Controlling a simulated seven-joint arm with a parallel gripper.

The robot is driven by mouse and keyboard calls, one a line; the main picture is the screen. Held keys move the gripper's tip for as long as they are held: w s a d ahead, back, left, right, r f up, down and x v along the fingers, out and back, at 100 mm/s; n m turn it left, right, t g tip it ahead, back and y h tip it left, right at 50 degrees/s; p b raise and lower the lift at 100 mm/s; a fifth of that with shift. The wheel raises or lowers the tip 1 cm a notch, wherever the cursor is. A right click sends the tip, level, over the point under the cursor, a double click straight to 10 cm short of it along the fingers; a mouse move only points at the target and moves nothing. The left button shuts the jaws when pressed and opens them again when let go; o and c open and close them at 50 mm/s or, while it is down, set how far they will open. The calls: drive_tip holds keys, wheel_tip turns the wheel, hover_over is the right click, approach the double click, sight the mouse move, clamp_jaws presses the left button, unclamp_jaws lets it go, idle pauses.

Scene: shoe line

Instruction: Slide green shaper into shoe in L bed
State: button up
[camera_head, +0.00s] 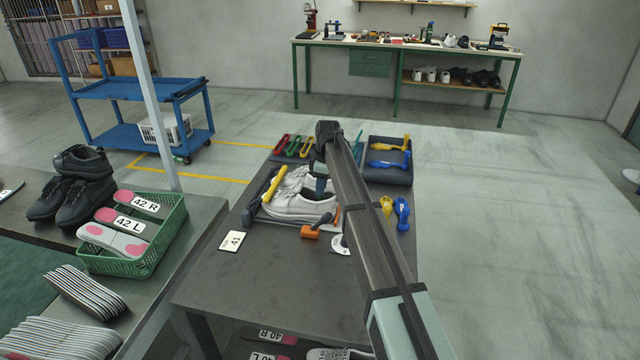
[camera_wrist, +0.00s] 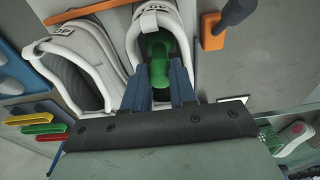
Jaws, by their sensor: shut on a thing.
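Two white shoes lie side by side on the dark table (camera_head: 290,262). My gripper (camera_head: 321,184) is over the near shoe (camera_head: 300,211), pointing down at its opening. In the wrist view, my blue fingers (camera_wrist: 159,70) are shut on the green shaper (camera_wrist: 158,48). The shaper's front part is inside the opening of the right-hand shoe (camera_wrist: 137,28), and its rear end is between the fingers. The other shoe (camera_wrist: 75,65) shows an empty opening. The shaper's tip is hidden inside the shoe, so its depth cannot be told.
An orange-headed mallet (camera_head: 310,232) lies just in front of the near shoe. A yellow bar (camera_head: 273,186) is at the shoes' left end. Yellow and blue shapers lie in a dark tray (camera_head: 390,177) and right of the shoes. A card (camera_head: 234,240) lies front left.

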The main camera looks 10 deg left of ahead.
idle(0.3)
drive_tip(key=o, duration=0.9)
drive_tip(key=shift+o, duration=0.2)
drive_tip(key=shift+r, duration=0.2)
drive_tip(key=shift+r, duration=1.25)
drive_tip(key=shift+r, duration=0.1)
wheel_tip(320, 180, up, 7)
idle(0.6)
drive_tip(key=shift+d, duration=0.1)
idle(0.4)
